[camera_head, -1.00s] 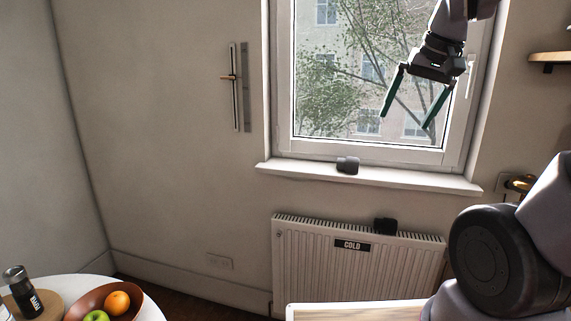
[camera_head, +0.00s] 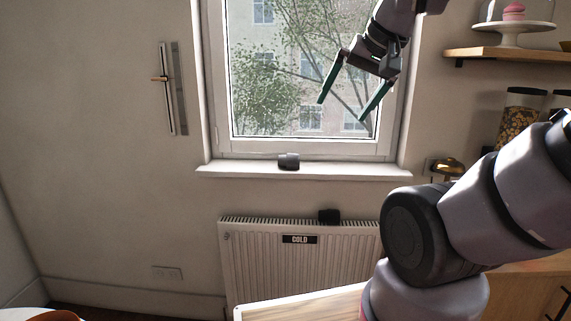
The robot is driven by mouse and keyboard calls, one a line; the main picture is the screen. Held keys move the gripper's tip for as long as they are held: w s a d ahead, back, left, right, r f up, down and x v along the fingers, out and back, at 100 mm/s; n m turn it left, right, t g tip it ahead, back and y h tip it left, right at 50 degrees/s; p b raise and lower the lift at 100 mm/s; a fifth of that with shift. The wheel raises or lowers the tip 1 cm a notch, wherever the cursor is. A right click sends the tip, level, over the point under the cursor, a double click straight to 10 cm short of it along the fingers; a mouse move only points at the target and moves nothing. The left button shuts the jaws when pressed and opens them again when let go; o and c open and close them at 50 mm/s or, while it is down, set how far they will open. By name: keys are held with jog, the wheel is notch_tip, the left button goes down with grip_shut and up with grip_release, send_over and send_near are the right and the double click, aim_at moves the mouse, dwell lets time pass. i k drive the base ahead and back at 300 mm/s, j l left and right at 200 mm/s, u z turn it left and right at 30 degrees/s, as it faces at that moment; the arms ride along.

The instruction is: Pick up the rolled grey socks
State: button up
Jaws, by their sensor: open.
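A small dark grey rounded bundle (camera_head: 289,160) lies on the white windowsill (camera_head: 230,171), left of the sill's middle; it looks like the rolled grey socks. A second, darker small bundle (camera_head: 329,216) sits on the top edge of the radiator (camera_head: 260,270), lower and to the right. It looks nearly black, and its exact kind is hard to tell. My gripper (camera_head: 343,110) is open and empty, with its two green fingers pointing down and left in front of the window. It appears above and to the right of the sill bundle, well apart from it.
The window frame (camera_head: 216,80) surrounds the glass behind my gripper. A wooden shelf (camera_head: 490,54) with a cake stand (camera_head: 515,28) is at the upper right, with jars (camera_head: 522,115) below it. A light wooden surface (camera_head: 300,306) is at the bottom.

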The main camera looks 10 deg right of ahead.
aim_at(291, 162)
jog(key=i+j+z, duration=0.25)
jog(key=i+j, duration=0.15)
jog(key=i+j+z, duration=0.3)
jog(key=i+j, duration=0.2)
jog(key=i, duration=0.1)
